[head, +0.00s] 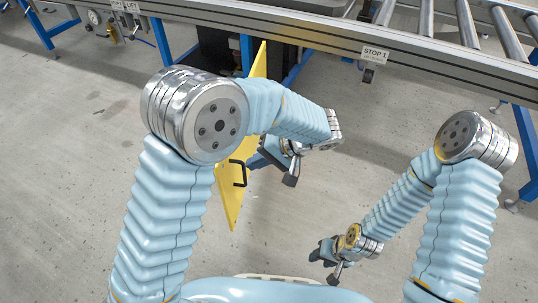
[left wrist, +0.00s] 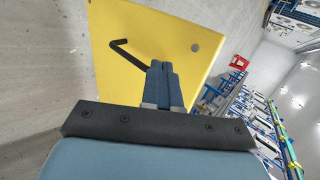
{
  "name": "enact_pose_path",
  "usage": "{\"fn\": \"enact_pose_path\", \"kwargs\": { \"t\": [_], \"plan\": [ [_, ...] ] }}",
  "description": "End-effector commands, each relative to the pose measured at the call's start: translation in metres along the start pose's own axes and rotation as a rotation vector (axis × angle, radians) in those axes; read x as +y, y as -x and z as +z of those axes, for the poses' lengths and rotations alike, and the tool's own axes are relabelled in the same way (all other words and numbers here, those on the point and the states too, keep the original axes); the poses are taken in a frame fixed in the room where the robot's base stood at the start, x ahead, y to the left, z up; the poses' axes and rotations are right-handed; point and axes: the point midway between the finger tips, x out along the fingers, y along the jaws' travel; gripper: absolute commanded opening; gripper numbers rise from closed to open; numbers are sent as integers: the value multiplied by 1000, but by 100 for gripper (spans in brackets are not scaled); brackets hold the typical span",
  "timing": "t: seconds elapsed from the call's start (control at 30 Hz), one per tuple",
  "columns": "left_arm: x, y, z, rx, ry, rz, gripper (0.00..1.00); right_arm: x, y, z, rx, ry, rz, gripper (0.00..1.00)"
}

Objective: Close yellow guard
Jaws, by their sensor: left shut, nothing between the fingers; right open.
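The yellow guard (head: 229,197) is a flat panel seen nearly edge-on in the head view, standing out from the station below the conveyor rail. A black bar handle (head: 238,173) sits on its face. In the left wrist view the guard (left wrist: 150,30) fills the upper middle, with the bent handle (left wrist: 128,56) just left of the fingertips. My left gripper (head: 260,160) is shut and empty, right of the panel; its fingers (left wrist: 164,68) point at the guard's face. I cannot tell whether they touch it. My right gripper (head: 322,253) is open and empty, low over the floor.
The grey floor (head: 70,170) is clear around the guard.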

Motion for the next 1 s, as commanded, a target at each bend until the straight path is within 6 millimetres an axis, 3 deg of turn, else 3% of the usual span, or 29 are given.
{"fn": "enact_pose_path", "kwargs": {
  "t": [0.1,0.3,1.0],
  "plan": [
    [1,-25,1,-3,-1,0,0,1,-3,0,-1,0,-1,43],
    [-20,-43,0,-1,0,1,0,0,-2,0,-1,0,-1,43],
    [-34,-59,1,12,-13,2,0,2,-6,0,-1,0,-1,43]
  ]
}}
